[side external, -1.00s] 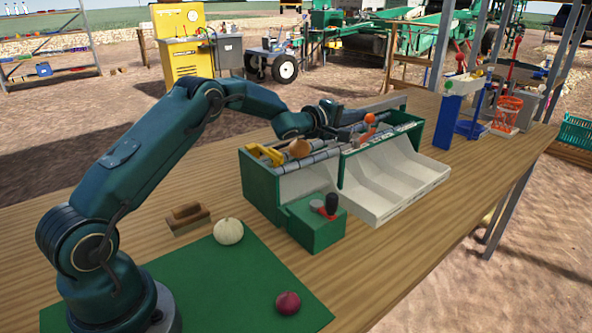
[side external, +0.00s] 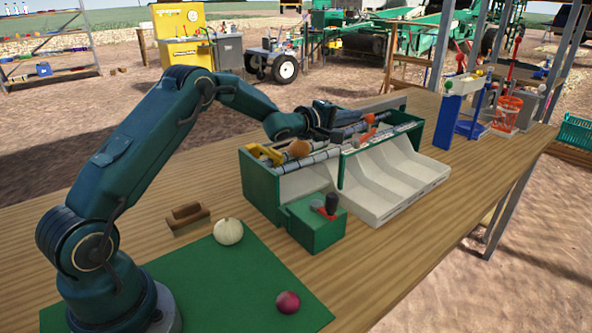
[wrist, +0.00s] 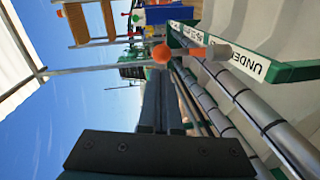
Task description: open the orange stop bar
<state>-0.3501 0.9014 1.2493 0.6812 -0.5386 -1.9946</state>
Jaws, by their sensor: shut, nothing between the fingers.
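The orange stop bar (side external: 367,135) sits at the far end of the roller bed (side external: 318,158) of the green and white elevator, with an orange ball knob (side external: 370,119) by it. In the wrist view, an orange bar (wrist: 187,33) lies by the green rail, with the orange ball (wrist: 161,53) beside it and a grey cylinder (wrist: 218,51) at its end. My gripper (wrist: 152,78) is shut and empty, its fingers pointing toward the ball. In the side view, my gripper (side external: 345,128) is over the back of the rollers; its exact gap to the bar is unclear.
A brown onion (side external: 299,148) lies on the rollers near a yellow bracket (side external: 264,153). A green box with a red and black lever (side external: 330,205) stands in front. The table's front right is clear.

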